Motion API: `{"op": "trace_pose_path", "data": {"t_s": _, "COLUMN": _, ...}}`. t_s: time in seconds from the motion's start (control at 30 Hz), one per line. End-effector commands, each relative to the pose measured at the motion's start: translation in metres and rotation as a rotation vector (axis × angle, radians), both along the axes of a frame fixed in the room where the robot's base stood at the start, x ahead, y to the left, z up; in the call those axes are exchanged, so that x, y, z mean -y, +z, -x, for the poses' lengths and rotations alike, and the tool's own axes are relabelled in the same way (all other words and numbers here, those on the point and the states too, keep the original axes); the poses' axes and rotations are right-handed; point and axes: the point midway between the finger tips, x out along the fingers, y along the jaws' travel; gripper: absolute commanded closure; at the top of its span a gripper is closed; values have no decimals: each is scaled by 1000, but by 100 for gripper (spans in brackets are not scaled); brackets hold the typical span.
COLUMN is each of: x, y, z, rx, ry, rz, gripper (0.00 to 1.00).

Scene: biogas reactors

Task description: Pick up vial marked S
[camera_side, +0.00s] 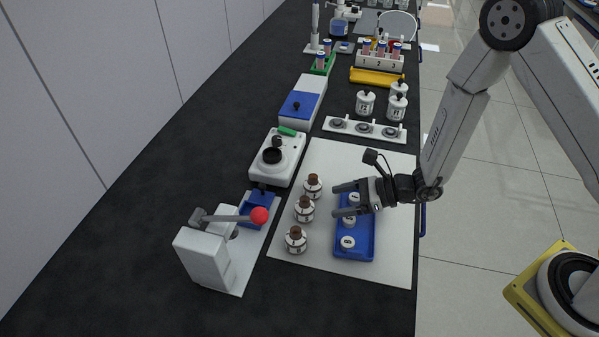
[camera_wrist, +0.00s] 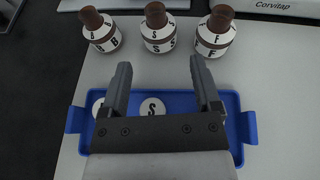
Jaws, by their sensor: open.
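The vial marked S (camera_wrist: 158,30) is white-labelled with a brown cap and stands upright in the middle of a row of three. In the side view it is the middle vial (camera_side: 304,211). The vial marked B (camera_wrist: 100,32) stands on its left and the vial marked F (camera_wrist: 215,34) on its right in the wrist view. My gripper (camera_side: 335,200) is open and empty, its fingers pointing towards the row. In the wrist view the fingertips (camera_wrist: 160,66) lie either side of the S vial's line, short of it and not touching.
A blue tray (camera_wrist: 77,121) lies under my gripper on a pale mat (camera_side: 392,270). It holds several white round pieces, one marked S (camera_wrist: 152,107). A white device (camera_side: 289,171) and a lever with a red ball (camera_side: 259,216) stand beyond the vials.

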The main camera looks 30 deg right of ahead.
Motion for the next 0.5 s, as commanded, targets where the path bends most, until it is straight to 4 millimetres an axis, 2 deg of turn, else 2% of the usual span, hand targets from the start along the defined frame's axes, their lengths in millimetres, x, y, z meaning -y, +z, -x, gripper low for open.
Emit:
{"op": "trace_pose_path", "data": {"t_s": 0.3, "x": -18, "y": -9, "z": -11, "rx": 0, "ry": 2, "rz": 1, "gripper": 19}}
{"op": "trace_pose_path", "data": {"t_s": 0.5, "x": -20, "y": -10, "z": -13, "rx": -1, "ry": 1, "rz": 1, "gripper": 19}}
